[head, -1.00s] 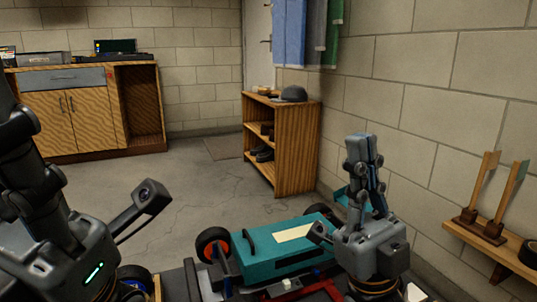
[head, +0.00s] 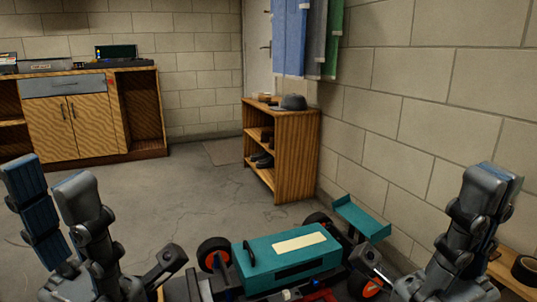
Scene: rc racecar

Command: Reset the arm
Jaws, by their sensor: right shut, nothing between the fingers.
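My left gripper (head: 52,185) is at the lower left of the head view, fingers pointing up, with a gap between them and nothing in it. My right gripper (head: 492,178) is at the lower right, fingers pointing up and shut together, holding nothing. Both grippers are apart from the RC racecar. The racecar's teal body (head: 258,262), with a cream panel on top, lies between the two arms at the bottom of the view. Its teal wing (head: 361,217) is at its far right. The car's near part is cut off by the picture's lower edge.
A low wooden shelf (head: 296,160) with a grey cap stands by the right wall. A wooden cabinet (head: 95,118) stands at the back left. A wooden bench (head: 508,272) with a black roll is partly behind my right gripper. The middle floor is clear.

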